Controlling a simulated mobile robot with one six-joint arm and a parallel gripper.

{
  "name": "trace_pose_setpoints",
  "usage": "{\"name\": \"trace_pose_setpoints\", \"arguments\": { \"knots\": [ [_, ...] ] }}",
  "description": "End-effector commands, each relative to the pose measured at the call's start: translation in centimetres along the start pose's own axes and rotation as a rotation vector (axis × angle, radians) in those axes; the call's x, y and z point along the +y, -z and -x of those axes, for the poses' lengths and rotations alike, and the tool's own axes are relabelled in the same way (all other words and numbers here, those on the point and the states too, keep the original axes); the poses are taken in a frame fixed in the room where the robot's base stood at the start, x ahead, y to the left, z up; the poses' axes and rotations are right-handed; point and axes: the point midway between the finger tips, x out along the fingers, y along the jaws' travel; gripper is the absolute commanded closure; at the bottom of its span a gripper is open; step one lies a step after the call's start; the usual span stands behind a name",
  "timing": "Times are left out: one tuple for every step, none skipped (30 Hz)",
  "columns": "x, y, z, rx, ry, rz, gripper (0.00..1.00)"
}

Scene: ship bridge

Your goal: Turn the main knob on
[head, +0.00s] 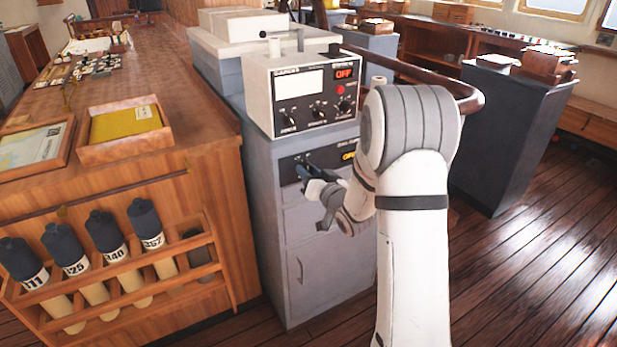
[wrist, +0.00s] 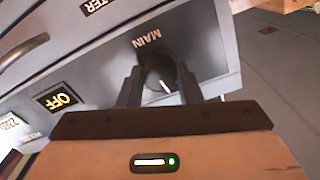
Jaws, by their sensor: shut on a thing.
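The main knob (wrist: 158,66) is dark and round, with a white pointer line, on a black panel beside the word MAIN. My gripper (wrist: 160,77) is shut on it, one dark finger on each side. In the head view my gripper (head: 303,172) is at the black panel on the grey cabinet's front, and it hides most of the knob there. An OFF sign (wrist: 60,98) in yellow letters shows beside the knob in the wrist view. It is partly visible in the head view (head: 348,155).
A white instrument box (head: 302,85) with several knobs and a red OFF display stands on the grey cabinet (head: 318,265), just above the panel. A wooden rack (head: 150,270) with several dark-capped tubes is at left. Open wooden floor (head: 540,240) lies at right.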

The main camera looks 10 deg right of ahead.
Motion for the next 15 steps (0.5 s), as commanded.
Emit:
{"name": "trace_pose_setpoints", "arguments": {
  "knots": [
    [-0.01, -0.16, -0.02, 0.002, 0.002, -0.043, 0.91],
    [-0.02, -0.14, -0.02, 0.002, 0.002, -0.072, 0.91],
    [-0.02, -0.12, -0.02, 0.001, 0.002, -0.11, 0.91],
    [-0.03, -0.12, -0.03, 0.001, 0.002, -0.139, 0.91],
    [-0.03, -0.11, -0.03, 0.001, 0.002, -0.167, 0.91],
    [-0.03, -0.12, -0.03, 0.0, 0.002, -0.206, 0.91],
    [-0.03, -0.11, -0.03, 0.0, 0.002, -0.234, 0.91],
    [-0.03, -0.1, -0.03, 0.0, 0.002, -0.262, 0.91],
    [-0.04, -0.09, -0.03, 0.0, 0.002, -0.299, 0.91],
    [-0.04, -0.09, -0.03, 0.0, 0.002, -0.326, 0.91],
    [-0.05, -0.08, -0.03, 0.0, 0.002, -0.353, 0.91],
    [-0.06, -0.06, -0.03, 0.0, 0.002, -0.387, 0.91],
    [-0.06, -0.05, -0.04, 0.0, 0.002, -0.412, 0.91],
    [-0.07, -0.04, -0.04, 0.0, 0.002, -0.436, 0.91],
    [-0.07, -0.03, -0.04, 0.0, 0.002, -0.467, 0.91]
  ]
}}
